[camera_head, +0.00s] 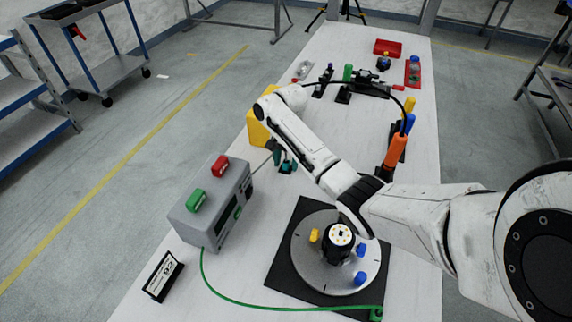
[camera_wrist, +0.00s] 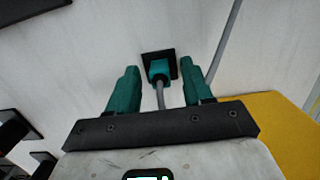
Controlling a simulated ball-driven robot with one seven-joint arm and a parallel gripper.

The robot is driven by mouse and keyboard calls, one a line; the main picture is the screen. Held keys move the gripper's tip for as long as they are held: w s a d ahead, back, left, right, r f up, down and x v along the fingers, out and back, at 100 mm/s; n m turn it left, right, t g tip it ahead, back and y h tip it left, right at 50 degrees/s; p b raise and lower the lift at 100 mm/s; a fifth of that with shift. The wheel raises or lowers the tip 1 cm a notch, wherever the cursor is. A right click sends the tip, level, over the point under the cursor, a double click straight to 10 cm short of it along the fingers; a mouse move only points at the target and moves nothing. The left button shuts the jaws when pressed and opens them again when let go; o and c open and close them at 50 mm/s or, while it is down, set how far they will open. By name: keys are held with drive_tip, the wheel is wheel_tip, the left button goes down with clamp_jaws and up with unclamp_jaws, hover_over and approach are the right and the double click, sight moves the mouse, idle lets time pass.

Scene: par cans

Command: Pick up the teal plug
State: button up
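The teal plug (camera_wrist: 158,70) is in the upper middle of the wrist view, seated in or against a small black square base (camera_wrist: 172,54). A grey cable runs from the plug toward my gripper. My gripper (camera_wrist: 160,67) is open, with its teal fingers apart on either side of the plug in the picture. I cannot tell how far the fingertips are from it in depth, and no contact shows. In the head view the plug (camera_head: 288,166) is a small teal shape beside my gripper (camera_head: 275,156), partly hidden by the arm.
A grey box (camera_head: 213,203) with green and red blocks stands front left of the plug. A yellow block (camera_head: 258,130) stands just behind my gripper. A round turntable (camera_head: 310,265) is at the front. An orange cylinder (camera_head: 396,150) stands right. White tabletop is bare around the plug.

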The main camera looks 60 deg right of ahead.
clamp_jaws()
drive_tip(key=shift+r, duration=0.2)
idle(0.5)
